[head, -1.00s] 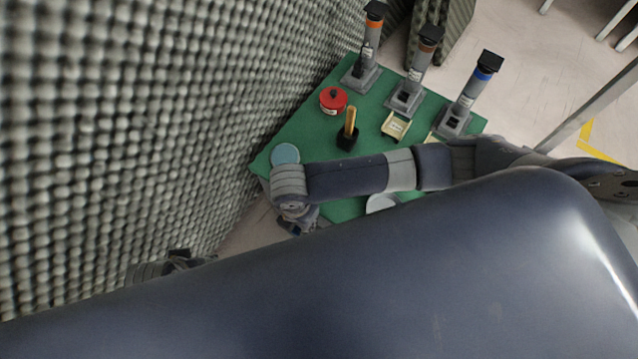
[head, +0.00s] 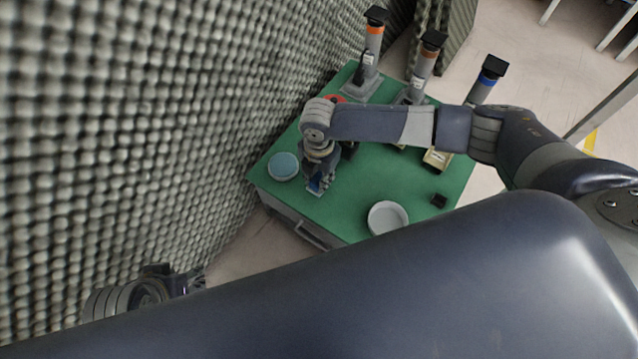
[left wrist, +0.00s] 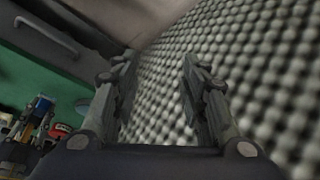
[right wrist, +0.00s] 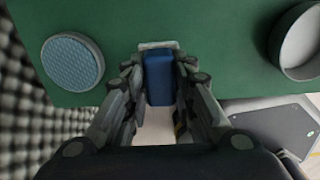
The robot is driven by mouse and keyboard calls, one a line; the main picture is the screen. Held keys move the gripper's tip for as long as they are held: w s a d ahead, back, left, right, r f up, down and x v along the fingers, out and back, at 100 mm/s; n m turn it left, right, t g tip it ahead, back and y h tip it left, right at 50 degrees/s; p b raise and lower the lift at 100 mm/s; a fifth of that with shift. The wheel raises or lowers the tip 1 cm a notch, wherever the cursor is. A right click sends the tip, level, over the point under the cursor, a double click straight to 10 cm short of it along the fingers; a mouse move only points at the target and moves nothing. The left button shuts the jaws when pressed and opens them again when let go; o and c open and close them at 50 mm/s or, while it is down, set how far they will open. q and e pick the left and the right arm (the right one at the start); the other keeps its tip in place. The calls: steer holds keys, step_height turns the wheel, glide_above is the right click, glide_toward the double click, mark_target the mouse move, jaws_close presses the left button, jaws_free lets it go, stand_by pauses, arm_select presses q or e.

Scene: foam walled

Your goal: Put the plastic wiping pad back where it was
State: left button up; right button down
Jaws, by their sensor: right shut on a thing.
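My right gripper (right wrist: 160,85) is shut on a blue block-like pad (right wrist: 159,78) with a pale strip at its far end; I take it for the wiping pad. In the head view the right gripper (head: 319,184) is over the front left of the green table (head: 375,180), between two round things. Whether the pad touches the table I cannot tell. My left gripper (left wrist: 160,95) is open and empty beside the foam wall. In the head view the left arm's end shows only partly at lower left.
A round blue textured disc (head: 283,166) lies left of the right gripper, and a white round dish (head: 387,217) right of it. A small black block (head: 439,200) is near the right edge. Several upright dispensers, including an orange-banded one (head: 370,55), stand behind. Foam wall (head: 150,130) borders the left.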

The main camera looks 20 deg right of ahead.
step_height(320, 180, down, 3)
steer(key=shift+f+b, duration=0.15)
steer(key=shift+b, duration=0.5)
arm_select(q)
steer(key=w+d+r+t+h, duration=0.1)
steer(key=w+d+r+t, duration=0.1)
steer(key=w+t, duration=0.2)
steer(key=shift+w+d+r, duration=0.2)
steer(key=shift+w+r, duration=0.15)
steer(key=shift+w, duration=1.5)
arm_select(e)
steer(key=shift+s+f, duration=0.1)
steer(key=c, duration=1.3)
jaws_free()
steer(key=shift+c, duration=0.2)
